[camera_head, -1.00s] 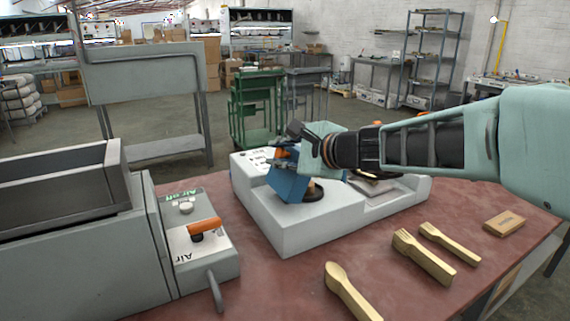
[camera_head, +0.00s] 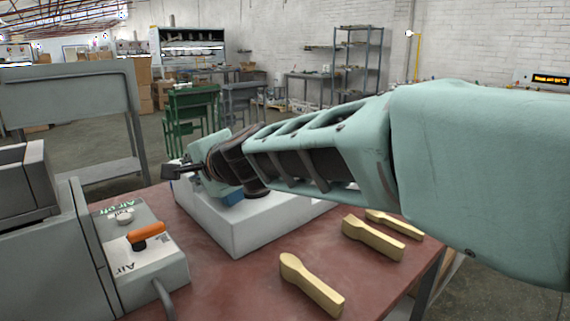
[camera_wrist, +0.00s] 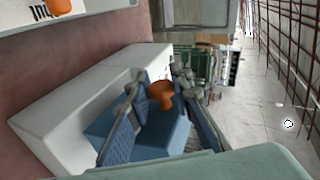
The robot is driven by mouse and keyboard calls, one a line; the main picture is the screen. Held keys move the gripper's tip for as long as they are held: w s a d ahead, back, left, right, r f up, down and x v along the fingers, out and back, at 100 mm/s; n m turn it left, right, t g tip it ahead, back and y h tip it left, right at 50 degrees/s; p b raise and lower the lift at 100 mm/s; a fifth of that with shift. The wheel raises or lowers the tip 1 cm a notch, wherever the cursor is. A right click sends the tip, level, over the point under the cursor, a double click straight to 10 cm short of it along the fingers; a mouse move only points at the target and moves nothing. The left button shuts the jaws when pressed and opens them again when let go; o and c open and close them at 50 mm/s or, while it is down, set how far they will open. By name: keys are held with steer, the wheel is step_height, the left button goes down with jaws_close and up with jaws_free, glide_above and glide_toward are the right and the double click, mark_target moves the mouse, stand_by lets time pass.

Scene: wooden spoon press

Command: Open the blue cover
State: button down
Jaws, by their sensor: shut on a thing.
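The blue cover (camera_wrist: 172,138) with its orange knob (camera_wrist: 161,92) shows in the wrist view, on the white press housing (camera_wrist: 62,118). My gripper (camera_wrist: 160,84) has one finger on each side of the knob and is shut on it. In the head view my gripper (camera_head: 182,171) is above the housing (camera_head: 250,230), at its far left part. Only a small piece of the cover (camera_head: 233,196) shows below my wrist there. My arm hides the rest, so I cannot tell how far the cover is tilted.
A grey machine with an air switch box (camera_head: 150,262) and orange lever (camera_head: 146,236) stands at left. Wooden utensils (camera_head: 310,284) lie on the red table (camera_head: 228,278) in front of the housing. My arm spans the right side. A green cart (camera_head: 192,118) stands behind the table.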

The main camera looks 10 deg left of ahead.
stand_by(0.4)
steer(key=c, duration=1.7)
jaws_free()
steer(key=shift+c, duration=0.2)
